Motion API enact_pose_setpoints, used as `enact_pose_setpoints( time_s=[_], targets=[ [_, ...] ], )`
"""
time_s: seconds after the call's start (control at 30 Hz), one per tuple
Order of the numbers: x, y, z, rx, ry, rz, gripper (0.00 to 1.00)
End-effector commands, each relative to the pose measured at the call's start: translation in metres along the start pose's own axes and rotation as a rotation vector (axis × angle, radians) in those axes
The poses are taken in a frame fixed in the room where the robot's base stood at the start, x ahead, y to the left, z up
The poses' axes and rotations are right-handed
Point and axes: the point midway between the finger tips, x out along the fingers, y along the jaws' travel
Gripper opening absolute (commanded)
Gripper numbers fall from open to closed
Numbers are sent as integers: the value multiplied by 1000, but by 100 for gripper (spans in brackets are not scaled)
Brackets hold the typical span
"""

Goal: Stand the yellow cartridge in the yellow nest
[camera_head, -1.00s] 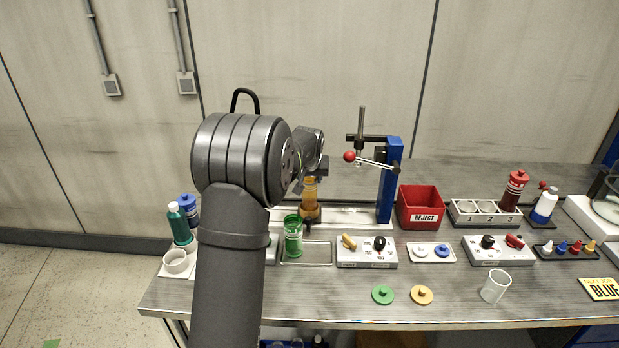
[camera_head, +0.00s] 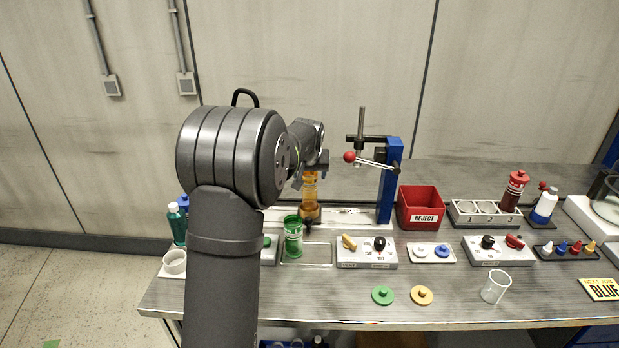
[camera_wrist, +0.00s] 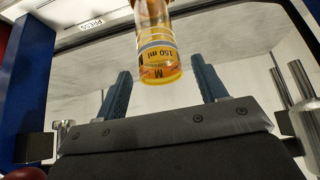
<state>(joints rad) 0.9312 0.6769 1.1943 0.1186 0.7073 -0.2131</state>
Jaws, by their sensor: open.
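The yellow cartridge (camera_head: 310,190) is a clear amber cylinder. It stands upright on the pale base at the back left of the bench, left of the blue press column. In the wrist view its yellow-banded end, marked 150 ml (camera_wrist: 160,65), shows beyond and between the finger tips. My gripper (camera_head: 311,170) is at the cartridge's upper part. In the wrist view my gripper (camera_wrist: 160,68) has its two fingers wide apart, with gaps on both sides of the cartridge. I cannot make out the yellow nest clearly; the cartridge's foot may hide it.
A blue press column (camera_head: 390,180) with a red-knobbed lever stands right of the cartridge. A green cup (camera_head: 293,236) stands in front. A red reject box (camera_head: 420,208), switch boxes and caps lie rightward. A clear cup (camera_head: 496,287) tilts near the front edge.

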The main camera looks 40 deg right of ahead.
Motion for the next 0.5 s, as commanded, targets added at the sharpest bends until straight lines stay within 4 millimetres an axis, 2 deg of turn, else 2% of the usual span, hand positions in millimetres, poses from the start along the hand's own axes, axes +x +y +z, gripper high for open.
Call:
enact_pose_setpoints(
  time_s=[0.03,0.2,0.33,0.5],
  targets=[
    [-13,0,-2,0,5,1,65],
    [-47,0,-1,0,4,0,65],
    [-68,0,-1,0,3,0,65],
    [-83,0,0,0,1,-1,65]
  ],
)
